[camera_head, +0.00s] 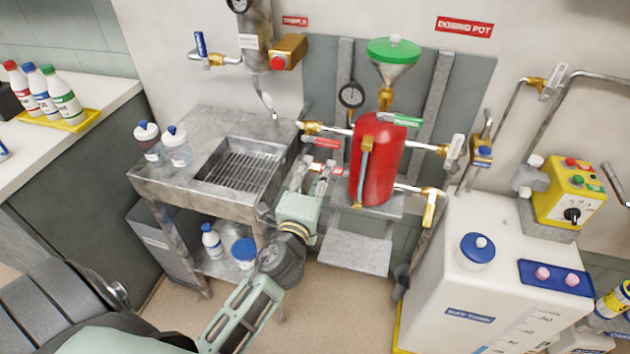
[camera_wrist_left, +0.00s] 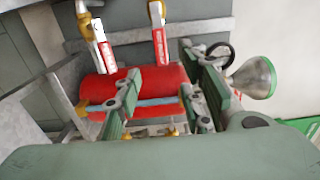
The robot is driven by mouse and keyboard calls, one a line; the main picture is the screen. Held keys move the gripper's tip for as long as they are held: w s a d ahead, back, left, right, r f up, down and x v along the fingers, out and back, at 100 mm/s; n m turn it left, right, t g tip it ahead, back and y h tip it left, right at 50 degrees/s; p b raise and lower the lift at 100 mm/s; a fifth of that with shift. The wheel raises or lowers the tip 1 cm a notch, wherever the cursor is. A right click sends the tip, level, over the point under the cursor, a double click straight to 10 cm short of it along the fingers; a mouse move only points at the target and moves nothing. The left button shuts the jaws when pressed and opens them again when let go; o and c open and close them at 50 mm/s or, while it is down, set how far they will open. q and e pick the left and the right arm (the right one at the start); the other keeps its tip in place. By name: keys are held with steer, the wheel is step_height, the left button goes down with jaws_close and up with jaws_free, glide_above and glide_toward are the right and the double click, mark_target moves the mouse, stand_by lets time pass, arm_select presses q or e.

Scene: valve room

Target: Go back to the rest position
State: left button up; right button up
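My left gripper (camera_head: 317,168) is open and empty, in front of and to the left of the red dosing pot (camera_head: 374,165). In the left wrist view, its two fingers (camera_wrist_left: 163,100) stand well apart, with the red pot (camera_wrist_left: 150,88) and its blue sight tube showing behind them. The pot carries a green funnel (camera_head: 393,52) on top. Two red-labelled valve handles show in the left wrist view, one at left (camera_wrist_left: 104,52) and one further right (camera_wrist_left: 160,46). I cannot tell whether the gripper touches anything. My right gripper is not in view.
A metal sink bench (camera_head: 165,185) with bottles stands left of the pot. A white tank (camera_head: 455,245) stands at right, with a yellow control box (camera_head: 570,200) behind it. Valves and pipes surround the pot. Floor (camera_head: 340,310) is clear between bench and tank.

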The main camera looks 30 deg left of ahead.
arm_select(q)
steer(key=shift+v, duration=0.95)
